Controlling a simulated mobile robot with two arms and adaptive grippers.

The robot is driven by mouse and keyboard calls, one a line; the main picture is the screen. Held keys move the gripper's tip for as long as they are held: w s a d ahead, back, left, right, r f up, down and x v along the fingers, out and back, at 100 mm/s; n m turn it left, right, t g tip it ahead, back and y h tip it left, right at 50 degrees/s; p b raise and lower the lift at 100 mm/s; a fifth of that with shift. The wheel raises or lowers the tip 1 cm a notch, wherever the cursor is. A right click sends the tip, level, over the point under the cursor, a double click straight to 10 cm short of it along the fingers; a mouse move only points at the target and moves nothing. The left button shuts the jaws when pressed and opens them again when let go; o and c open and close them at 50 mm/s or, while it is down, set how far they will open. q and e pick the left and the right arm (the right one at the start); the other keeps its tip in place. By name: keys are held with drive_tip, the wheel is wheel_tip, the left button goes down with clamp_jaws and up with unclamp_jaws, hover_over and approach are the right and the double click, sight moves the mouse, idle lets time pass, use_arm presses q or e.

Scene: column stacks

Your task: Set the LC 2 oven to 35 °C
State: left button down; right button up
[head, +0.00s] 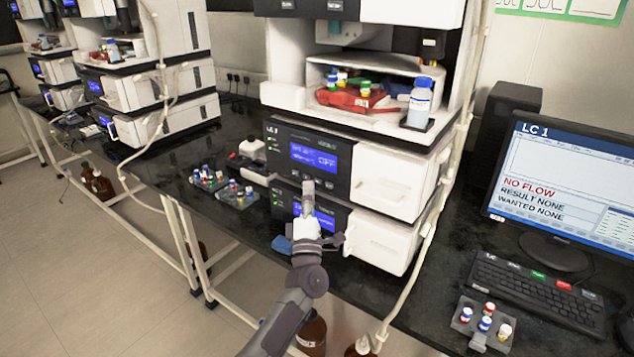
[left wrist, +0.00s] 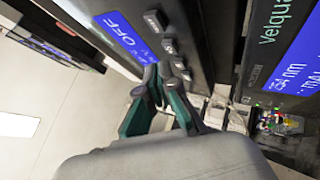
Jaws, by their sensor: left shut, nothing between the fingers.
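In the head view, a white and black unit (head: 392,182) with a small label that looks like LC 1 has a blue display (head: 313,157) ending in OFF. This display also shows, turned, in the left wrist view (left wrist: 120,35), beside a row of dark buttons (left wrist: 168,46). My left gripper (head: 308,188) is in front of this panel, below the display. In the left wrist view its dark green fingers (left wrist: 158,76) are together and empty, with tips at the lower buttons; I cannot tell whether they touch. My right gripper is out of view.
Another unit (head: 385,238) sits below. A second stack (head: 150,88) with blue displays stands at the left; its label is unreadable. Vial racks (head: 208,179) lie on the black bench (head: 150,160). A monitor (head: 565,165) at the right reads LC 1, NO FLOW.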

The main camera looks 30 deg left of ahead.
use_arm(q)
drive_tip(key=shift+w, duration=0.15)
drive_tip(key=shift+w+b, duration=0.3)
drive_tip(key=shift+w+b, duration=0.35)
idle(0.5)
drive_tip(key=shift+s, duration=0.1)
idle(0.4)
drive_tip(key=shift+s+p, duration=0.45)
drive_tip(key=shift+s, duration=0.3)
drive_tip(key=s+p, duration=0.1)
drive_tip(key=s, duration=0.1)
drive_tip(key=s+p, duration=0.1)
drive_tip(key=s, duration=0.2)
drive_tip(key=shift+a, duration=0.2)
